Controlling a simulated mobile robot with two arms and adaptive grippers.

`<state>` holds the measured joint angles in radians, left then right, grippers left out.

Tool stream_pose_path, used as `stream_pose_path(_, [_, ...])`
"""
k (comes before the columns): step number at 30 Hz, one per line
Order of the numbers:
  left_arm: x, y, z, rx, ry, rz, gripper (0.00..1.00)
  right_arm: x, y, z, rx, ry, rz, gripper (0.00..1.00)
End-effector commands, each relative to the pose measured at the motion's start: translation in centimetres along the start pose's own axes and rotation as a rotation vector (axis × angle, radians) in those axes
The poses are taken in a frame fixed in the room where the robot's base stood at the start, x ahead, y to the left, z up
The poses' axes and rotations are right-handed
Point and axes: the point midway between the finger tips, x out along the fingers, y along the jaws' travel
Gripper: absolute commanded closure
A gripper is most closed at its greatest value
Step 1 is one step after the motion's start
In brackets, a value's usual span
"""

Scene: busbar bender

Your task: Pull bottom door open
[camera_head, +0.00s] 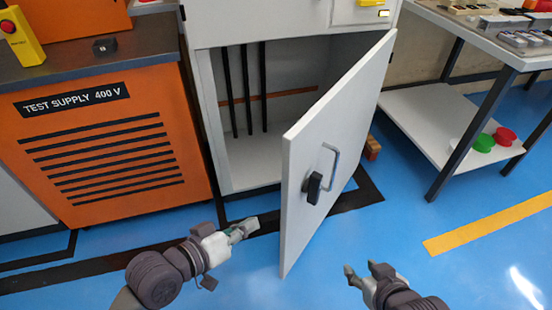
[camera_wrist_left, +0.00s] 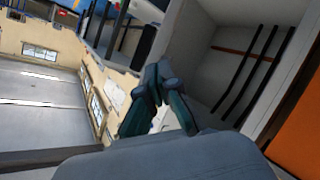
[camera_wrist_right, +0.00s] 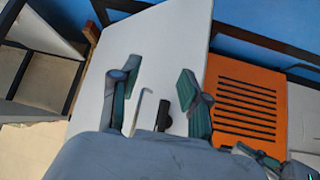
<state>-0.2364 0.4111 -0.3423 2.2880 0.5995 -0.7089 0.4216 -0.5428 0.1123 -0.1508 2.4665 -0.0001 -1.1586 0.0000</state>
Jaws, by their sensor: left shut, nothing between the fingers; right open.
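The bottom door (camera_head: 325,140) is a light grey panel standing wide open, swung out on hinges at the right of the cabinet (camera_head: 200,90). Its metal handle (camera_head: 328,168) with a black latch block (camera_head: 314,188) is on the face turned right. My left gripper (camera_head: 250,227) is shut and empty, left of the door's free edge, in front of the opening; it also shows in the left wrist view (camera_wrist_left: 150,85). My right gripper (camera_head: 362,268) is open and empty, right of the door and apart from the handle. In the right wrist view, the handle (camera_wrist_right: 141,108) appears between its fingers (camera_wrist_right: 157,85), further off.
The orange test supply cabinet (camera_head: 110,145) stands at the left. A workbench with a lower shelf (camera_head: 425,115) and black legs stands at the right. A small brown block (camera_head: 373,148) lies behind the door. The blue floor (camera_head: 400,205) right of the door is clear.

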Motion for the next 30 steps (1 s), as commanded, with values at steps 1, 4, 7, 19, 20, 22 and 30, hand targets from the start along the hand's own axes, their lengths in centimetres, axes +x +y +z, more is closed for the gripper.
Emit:
stream_pose_path(1, [0.3, 0.4, -0.6, -0.037, 0.006, 0.038, 1.00, 0.0, 0.1, 0.0, -0.003, 0.002, 0.001, 0.54])
stream_pose_path(4, [0.9, 1.2, -1.8, -0.151, 0.016, 0.123, 1.00, 0.0, 0.1, -0.1, -0.006, 0.004, 0.002, 0.54])
stream_pose_path(7, [1.3, 1.7, -3.5, -0.295, 0.025, 0.204, 1.00, 0.0, 0.2, -0.1, -0.009, 0.007, 0.003, 0.54])
stream_pose_path(19, [1.4, -0.5, -11.0, -0.828, 0.082, 0.361, 1.00, 0.1, 0.2, -0.5, -0.011, 0.019, 0.004, 0.54])
stream_pose_path(20, [1.5, -0.5, -11.2, -0.835, 0.083, 0.363, 1.00, 0.0, 0.2, -0.5, -0.011, 0.016, 0.004, 0.54])
stream_pose_path(22, [1.8, -0.4, -11.3, -0.840, 0.085, 0.365, 1.00, -0.1, 0.2, 0.1, -0.003, -0.019, 0.003, 0.54])
stream_pose_path(30, [5.8, 1.1, -12.4, -0.837, 0.085, 0.368, 1.00, -1.9, 0.7, 4.8, 0.005, -0.260, 0.016, 0.54])
